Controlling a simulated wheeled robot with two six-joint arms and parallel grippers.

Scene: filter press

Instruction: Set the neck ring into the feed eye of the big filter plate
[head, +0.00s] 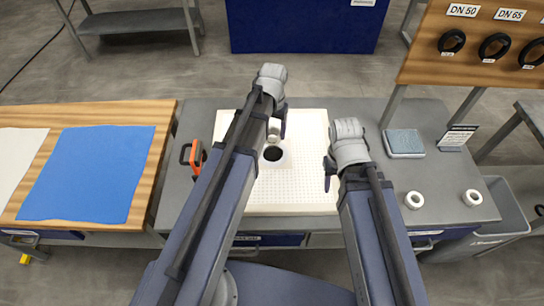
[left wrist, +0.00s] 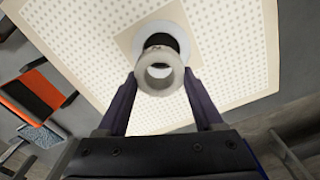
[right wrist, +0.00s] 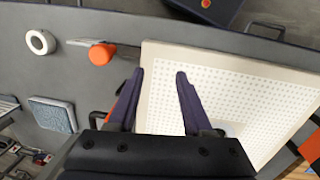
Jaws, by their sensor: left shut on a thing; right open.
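The big filter plate (head: 303,180) lies flat on the grey bench, cream and dotted. Its feed eye (head: 273,154) is a dark round hole in a smooth square patch. My left gripper (head: 274,131) is shut on a whitish neck ring (left wrist: 159,88). In the left wrist view the ring is above the plate and partly overlaps the dark feed eye (left wrist: 160,40), slightly nearer the gripper. I cannot tell how high it is. My right gripper (right wrist: 160,80) is open and empty, over the plate's right edge in the head view (head: 331,172).
Two other white rings (head: 414,200) (head: 472,198) lie on the bench at right. A blue-grey pad (head: 404,142) lies behind them. An orange-and-black tool (head: 196,156) is left of the plate. An orange-handled tool (right wrist: 100,54) shows in the right wrist view.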

